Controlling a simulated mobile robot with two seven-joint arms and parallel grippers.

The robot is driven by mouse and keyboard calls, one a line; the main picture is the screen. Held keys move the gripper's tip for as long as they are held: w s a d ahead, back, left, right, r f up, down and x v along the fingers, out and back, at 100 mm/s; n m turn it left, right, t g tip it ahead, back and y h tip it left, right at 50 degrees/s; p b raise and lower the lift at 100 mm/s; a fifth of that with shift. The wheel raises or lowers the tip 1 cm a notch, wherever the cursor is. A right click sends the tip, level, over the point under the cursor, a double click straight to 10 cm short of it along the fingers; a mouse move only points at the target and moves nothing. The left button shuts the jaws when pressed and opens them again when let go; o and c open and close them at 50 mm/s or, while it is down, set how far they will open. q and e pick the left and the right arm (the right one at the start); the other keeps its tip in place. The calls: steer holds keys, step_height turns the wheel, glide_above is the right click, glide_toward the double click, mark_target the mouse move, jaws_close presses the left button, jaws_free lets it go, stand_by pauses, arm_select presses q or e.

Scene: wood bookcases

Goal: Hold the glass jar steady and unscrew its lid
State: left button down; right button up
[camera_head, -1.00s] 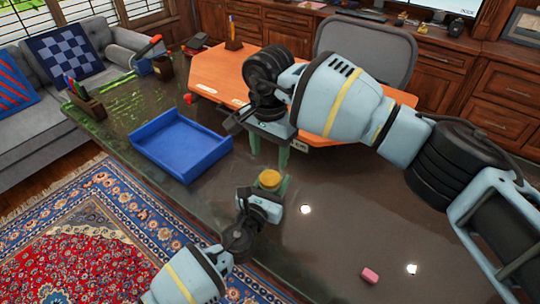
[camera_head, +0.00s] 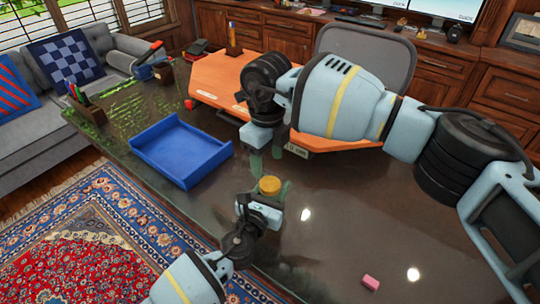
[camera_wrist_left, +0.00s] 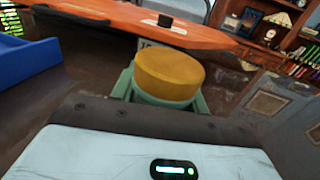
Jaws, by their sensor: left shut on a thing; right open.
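The jar's round yellow lid (camera_head: 270,184) shows over the dark desk in the head view and also in the left wrist view (camera_wrist_left: 170,75). My left gripper (camera_head: 270,191) is shut on the jar, its green fingers (camera_wrist_left: 123,84) on either side just below the lid. The jar's glass body is hidden by the fingers and the lid. My right gripper (camera_head: 264,155) is open and empty, with its green fingers pointing down. In the head view it appears above and behind the lid, apart from it.
A blue tray (camera_head: 181,152) lies on the desk (camera_head: 330,225) to the left. An orange desk pad (camera_head: 212,78) is behind the right gripper. A pink eraser-like block (camera_head: 371,282) lies at the front right. The desk right of the jar is otherwise clear.

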mark_target(270, 183)
steer(key=m, duration=1.7)
steer(key=shift+w+d, duration=0.1)
steer(key=shift+d, duration=0.05)
steer(key=m, duration=0.5)
steer(key=shift+d, duration=0.1)
steer(key=shift+f, duration=0.1)
steer(key=shift+f, duration=3.95)
steer(key=shift+c, duration=0.5)
